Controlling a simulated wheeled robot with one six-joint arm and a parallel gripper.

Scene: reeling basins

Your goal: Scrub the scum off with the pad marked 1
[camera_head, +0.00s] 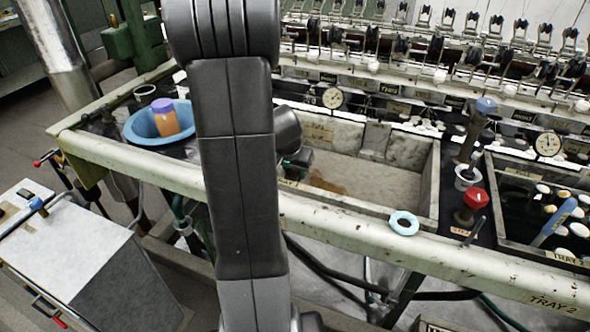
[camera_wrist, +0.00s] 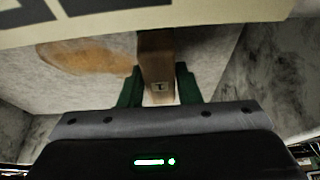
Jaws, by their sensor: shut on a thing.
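My gripper (camera_wrist: 159,84) has green fingers, closed on both sides of a brown pad (camera_wrist: 157,58). A small light label with a dark mark, which looks like a 1, is on the pad's near end. An orange-brown scum patch (camera_wrist: 92,57) spreads over the pale basin surface, left of the pad in the wrist view. In the head view the scum (camera_head: 322,182) shows near the basin's front wall, and my gripper (camera_head: 299,160) is low inside the basin, partly hidden by my arm. I cannot tell whether the pad touches the basin surface.
The stone basin (camera_head: 437,185) has walls around my gripper. A pale blue ring (camera_head: 404,223) lies on the front rail (camera_head: 340,222). A red-knobbed valve (camera_head: 475,199) stands at right. A blue bowl (camera_head: 133,134) holds an orange jar (camera_head: 165,120) with a purple lid at left.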

